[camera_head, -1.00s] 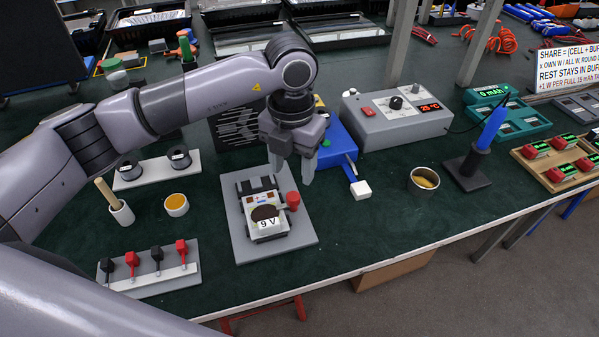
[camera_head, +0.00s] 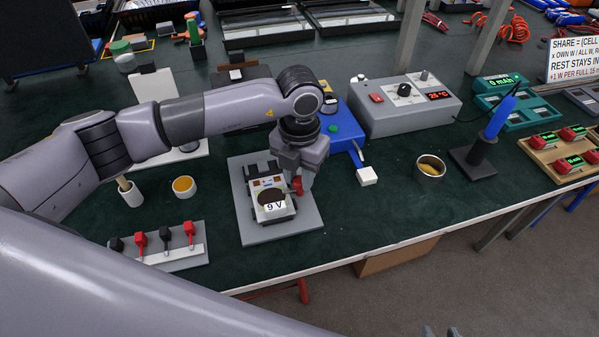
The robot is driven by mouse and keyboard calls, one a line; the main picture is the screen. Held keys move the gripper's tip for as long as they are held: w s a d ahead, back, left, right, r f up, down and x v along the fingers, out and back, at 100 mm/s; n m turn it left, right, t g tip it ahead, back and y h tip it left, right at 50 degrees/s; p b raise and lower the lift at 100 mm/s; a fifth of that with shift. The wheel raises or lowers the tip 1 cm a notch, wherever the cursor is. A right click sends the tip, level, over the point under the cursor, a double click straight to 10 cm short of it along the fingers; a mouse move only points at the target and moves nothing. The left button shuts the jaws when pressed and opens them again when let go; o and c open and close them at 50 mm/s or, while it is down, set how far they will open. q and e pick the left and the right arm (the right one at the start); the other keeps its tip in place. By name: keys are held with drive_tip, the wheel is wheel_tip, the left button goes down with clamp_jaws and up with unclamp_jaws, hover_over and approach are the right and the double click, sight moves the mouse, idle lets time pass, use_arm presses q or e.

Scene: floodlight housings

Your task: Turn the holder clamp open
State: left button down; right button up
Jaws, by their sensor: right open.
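The holder (camera_head: 268,205) sits on a grey base plate (camera_head: 290,230), with a "9 V" label and a dark round patch on its face. The red knob of its clamp (camera_head: 297,186) is at the holder's right side. My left gripper (camera_head: 297,183) points down over the clamp, its fingers around the red knob; whether they press on it is unclear. Only the two fingertips of my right gripper (camera_head: 440,331) show at the bottom edge, apart and empty.
A rack of red and black leads (camera_head: 170,258) and a yellow-filled cup (camera_head: 184,187) stand to the left. A blue box (camera_head: 342,130) and a grey power unit (camera_head: 405,105) stand behind. A small bowl (camera_head: 430,168) and soldering iron stand (camera_head: 474,165) are to the right.

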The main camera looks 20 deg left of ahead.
use_arm(q)
drive_tip(key=shift+n, duration=0.3)
drive_tip(key=n, duration=0.3)
drive_tip(key=shift+r+n, duration=0.1)
drive_tip(key=shift+n, duration=0.3)
drive_tip(key=n, duration=0.4)
drive_tip(key=shift+n+p, duration=0.3)
drive_tip(key=n+p, duration=0.1)
drive_tip(key=n, duration=0.3)
drive_tip(key=shift+n+p, duration=0.7)
drive_tip(key=shift+n, duration=1.8)
drive_tip(key=c, duration=0.9)
unclamp_jaws()
drive_tip(key=shift+o, duration=0.2)
